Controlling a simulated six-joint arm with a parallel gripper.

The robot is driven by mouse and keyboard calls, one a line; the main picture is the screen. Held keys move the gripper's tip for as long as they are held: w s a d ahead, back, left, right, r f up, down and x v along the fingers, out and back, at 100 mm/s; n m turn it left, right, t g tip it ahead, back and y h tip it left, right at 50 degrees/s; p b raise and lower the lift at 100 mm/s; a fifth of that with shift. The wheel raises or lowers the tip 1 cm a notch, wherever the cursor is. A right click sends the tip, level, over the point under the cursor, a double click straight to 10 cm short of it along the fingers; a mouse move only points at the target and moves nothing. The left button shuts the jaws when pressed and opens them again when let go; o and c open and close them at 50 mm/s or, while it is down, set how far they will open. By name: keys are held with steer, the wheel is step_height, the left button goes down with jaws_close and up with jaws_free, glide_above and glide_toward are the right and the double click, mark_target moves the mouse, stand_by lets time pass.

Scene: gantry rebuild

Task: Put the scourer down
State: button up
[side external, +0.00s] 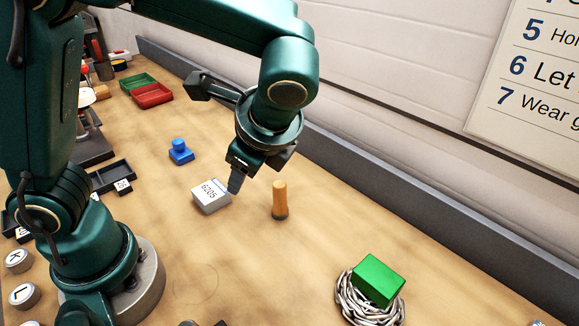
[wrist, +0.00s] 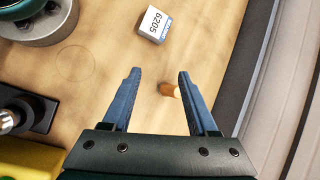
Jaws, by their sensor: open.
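A green block (side external: 378,279), which looks like the scourer, rests slightly tilted on a heap of grey chain (side external: 352,303) at the lower right of the side view. My gripper (side external: 236,184) is well away from it, up and to the left, pointing down above the table near a small white box marked 6205 (side external: 211,196). In the wrist view my gripper (wrist: 160,74) has its two blue fingers spread, with nothing held between them. The green block does not show in the wrist view.
A wooden peg with a dark base (side external: 280,200) stands close to my gripper; it also shows near the right finger in the wrist view (wrist: 168,89). A blue knobbed piece (side external: 181,152) and green and red trays (side external: 152,95) lie farther back. A grey rail (side external: 400,196) borders the wall.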

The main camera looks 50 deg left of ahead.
steer(key=s+a+r+n+t+h, duration=0.1)
steer(key=s+r+n+t+h, duration=0.2)
steer(key=n, duration=1)
steer(key=s+t+h, duration=0.1)
steer(key=s+h, duration=0.2)
steer(key=s, duration=0.1)
steer(key=shift+a+n, duration=0.3)
steer(key=shift+a, duration=0.05)
steer(key=shift+r, duration=0.1)
